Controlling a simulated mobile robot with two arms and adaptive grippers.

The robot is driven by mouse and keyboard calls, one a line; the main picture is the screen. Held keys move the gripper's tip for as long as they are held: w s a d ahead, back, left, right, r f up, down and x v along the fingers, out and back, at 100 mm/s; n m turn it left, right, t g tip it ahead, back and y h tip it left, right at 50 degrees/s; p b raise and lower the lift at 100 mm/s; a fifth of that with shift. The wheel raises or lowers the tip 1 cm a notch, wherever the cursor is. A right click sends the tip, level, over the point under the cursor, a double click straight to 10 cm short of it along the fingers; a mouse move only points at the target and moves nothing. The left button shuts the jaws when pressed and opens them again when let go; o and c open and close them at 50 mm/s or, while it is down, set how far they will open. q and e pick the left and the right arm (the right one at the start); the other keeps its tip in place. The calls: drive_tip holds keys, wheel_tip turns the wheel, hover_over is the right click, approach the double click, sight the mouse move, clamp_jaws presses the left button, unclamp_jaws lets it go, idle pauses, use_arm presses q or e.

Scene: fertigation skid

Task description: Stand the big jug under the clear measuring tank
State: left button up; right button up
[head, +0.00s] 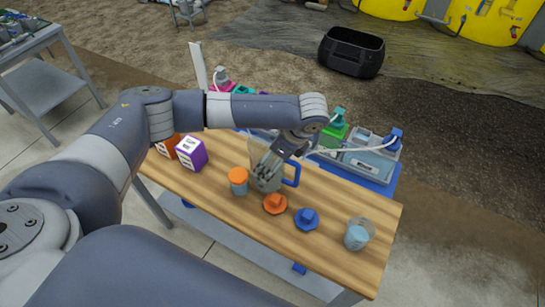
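A clear jug with a blue handle (292,174) stands on the wooden table, right of its middle; its body is partly hidden. My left gripper (264,173) points down at the jug, its fingers overlapping the jug's body in the picture. I cannot tell whether they touch it, or whether they are open or shut. A small clear cup with pale blue contents (356,236) stands near the table's right end. I cannot make out the clear measuring tank for certain; my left arm hides part of the skid behind the table. My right gripper is not in view.
An orange-lidded jar (238,180) stands left of the jug. An orange knobbed cap (275,204) and a blue one (307,219) lie in front. A purple-and-white box (191,153) is at left. Behind are a grey tray (367,163), a green bottle (334,132) and tubing.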

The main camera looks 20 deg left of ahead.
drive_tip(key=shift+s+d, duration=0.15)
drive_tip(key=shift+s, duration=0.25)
